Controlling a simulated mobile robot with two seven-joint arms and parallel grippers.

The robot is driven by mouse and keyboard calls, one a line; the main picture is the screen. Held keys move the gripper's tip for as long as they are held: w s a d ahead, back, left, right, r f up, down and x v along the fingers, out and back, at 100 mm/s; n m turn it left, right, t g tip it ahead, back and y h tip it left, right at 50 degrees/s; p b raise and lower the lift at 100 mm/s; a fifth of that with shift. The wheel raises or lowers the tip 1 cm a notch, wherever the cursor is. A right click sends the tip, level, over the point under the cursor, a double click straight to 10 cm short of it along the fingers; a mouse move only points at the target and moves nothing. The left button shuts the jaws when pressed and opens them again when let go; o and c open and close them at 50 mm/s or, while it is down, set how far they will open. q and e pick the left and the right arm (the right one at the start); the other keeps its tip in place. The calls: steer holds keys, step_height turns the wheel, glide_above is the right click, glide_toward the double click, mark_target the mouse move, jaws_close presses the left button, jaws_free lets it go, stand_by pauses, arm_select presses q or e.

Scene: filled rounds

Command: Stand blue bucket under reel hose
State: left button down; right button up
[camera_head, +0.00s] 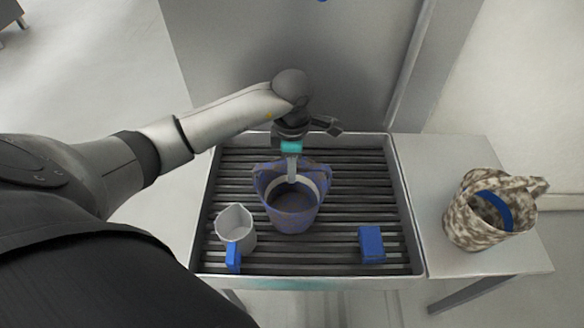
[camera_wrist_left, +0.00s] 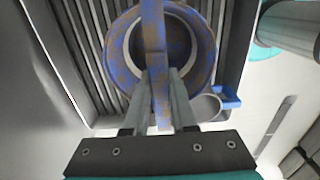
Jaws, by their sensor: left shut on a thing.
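The blue bucket (camera_head: 290,218), mottled with brown, is near the middle of the slatted sink. It is upright with its opening facing up, and I cannot tell whether it touches the slats. My left gripper (camera_head: 292,178) comes from above and is shut on the bucket's handle. In the left wrist view, the fingers (camera_wrist_left: 158,80) close on the handle strap that crosses over the blue bucket (camera_wrist_left: 121,55). No reel hose can be made out; only a small blue bit shows at the top edge of the head view. My right gripper is not in view.
A white jug with a blue handle (camera_head: 236,228) stands left of the bucket, close to it. A blue block (camera_head: 371,244) lies at the right front of the slatted sink (camera_head: 405,215). A grey panel (camera_head: 300,45) rises behind.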

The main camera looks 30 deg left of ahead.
arm_select(q)
steer(key=shift+f, duration=0.1)
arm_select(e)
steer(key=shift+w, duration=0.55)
arm_select(q)
steer(key=c, duration=0.7)
jaws_free()
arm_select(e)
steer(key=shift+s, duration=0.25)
arm_select(q)
steer(key=shift+r, duration=0.35)
step_height(320, 180, up, 6)
steer(key=shift+r+p, duration=0.2)
steer(key=shift+p, duration=0.65)
steer(key=shift+r, duration=0.35)
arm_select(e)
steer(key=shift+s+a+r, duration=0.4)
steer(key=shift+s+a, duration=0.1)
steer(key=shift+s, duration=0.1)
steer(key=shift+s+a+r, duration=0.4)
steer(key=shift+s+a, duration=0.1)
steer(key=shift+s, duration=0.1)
